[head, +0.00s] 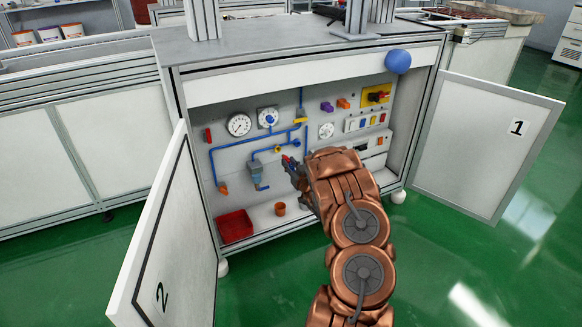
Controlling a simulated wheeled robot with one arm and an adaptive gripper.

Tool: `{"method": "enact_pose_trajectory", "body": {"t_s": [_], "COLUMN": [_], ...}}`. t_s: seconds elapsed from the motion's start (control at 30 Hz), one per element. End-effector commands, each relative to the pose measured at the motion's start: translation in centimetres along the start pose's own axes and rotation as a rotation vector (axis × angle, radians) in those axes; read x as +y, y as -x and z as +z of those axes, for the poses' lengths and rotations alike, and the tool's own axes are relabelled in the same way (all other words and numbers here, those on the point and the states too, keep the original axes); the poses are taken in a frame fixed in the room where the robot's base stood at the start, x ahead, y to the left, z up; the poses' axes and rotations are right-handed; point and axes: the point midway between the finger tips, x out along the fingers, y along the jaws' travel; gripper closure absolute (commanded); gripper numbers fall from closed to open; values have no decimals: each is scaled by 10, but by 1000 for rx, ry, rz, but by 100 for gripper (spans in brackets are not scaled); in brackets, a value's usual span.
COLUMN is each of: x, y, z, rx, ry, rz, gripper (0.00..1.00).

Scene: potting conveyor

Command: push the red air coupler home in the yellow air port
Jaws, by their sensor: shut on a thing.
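My gripper (291,168) reaches into the open cabinet and is shut on the red air coupler (285,160), of which only a small red part shows at the fingertips. The fingers and arm hide the rest. A small round yellow fitting (277,149) on the blue pipe, seemingly the yellow air port, is just above and left of the fingertips.
A red bin (235,226) and an orange cup (280,209) stand on the cabinet floor. Doors 2 (150,245) and 1 (485,140) stand open on either side.

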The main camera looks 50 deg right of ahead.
Motion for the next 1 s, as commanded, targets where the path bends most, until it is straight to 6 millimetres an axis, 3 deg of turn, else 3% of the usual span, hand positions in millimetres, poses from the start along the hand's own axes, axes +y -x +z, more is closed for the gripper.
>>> {"method": "enact_pose_trajectory", "body": {"t_s": [0.5, 1.0], "x": [-1, 0], "y": [-30, -33], "z": [-1, -1], "rx": [2, 2], "ry": [1, -3], "rz": [-2, -1], "gripper": [100, 100]}}
